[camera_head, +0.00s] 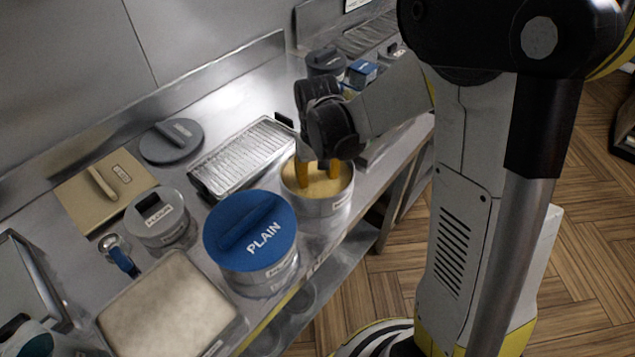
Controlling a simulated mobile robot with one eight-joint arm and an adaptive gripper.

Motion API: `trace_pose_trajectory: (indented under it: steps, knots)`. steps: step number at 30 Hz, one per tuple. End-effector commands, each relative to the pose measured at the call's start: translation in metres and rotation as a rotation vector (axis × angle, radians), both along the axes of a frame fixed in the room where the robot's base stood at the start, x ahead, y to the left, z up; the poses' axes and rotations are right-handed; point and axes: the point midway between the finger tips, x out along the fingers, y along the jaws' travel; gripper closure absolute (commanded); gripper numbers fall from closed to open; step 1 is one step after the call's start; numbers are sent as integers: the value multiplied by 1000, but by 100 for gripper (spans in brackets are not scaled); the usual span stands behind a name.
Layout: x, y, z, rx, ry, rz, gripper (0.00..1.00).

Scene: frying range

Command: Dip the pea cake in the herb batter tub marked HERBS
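My gripper (320,172) points down into an open round metal tub (318,207) of pale yellow batter. Its two yellow fingers stand apart, with their tips at or in the batter; whether anything is between the tips is hidden. I cannot make out the pea cake anywhere. The label on this open tub is too small to read, so I cannot confirm HERBS. A tub with a blue lid marked PLAIN (250,232) stands just to the left and nearer, closed.
A wire rack tray (243,155) lies behind the tubs. The counter's front edge runs close beside the open tub.

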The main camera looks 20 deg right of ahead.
Motion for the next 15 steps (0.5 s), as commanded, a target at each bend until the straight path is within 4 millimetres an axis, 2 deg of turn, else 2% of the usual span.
trace_pose_trajectory:
  steps: [5, 15]
  knots:
    - [0, 5, 0, 0, 0, 1, 74]
    - [0, -6, 0, 0, 0, 0, 74]
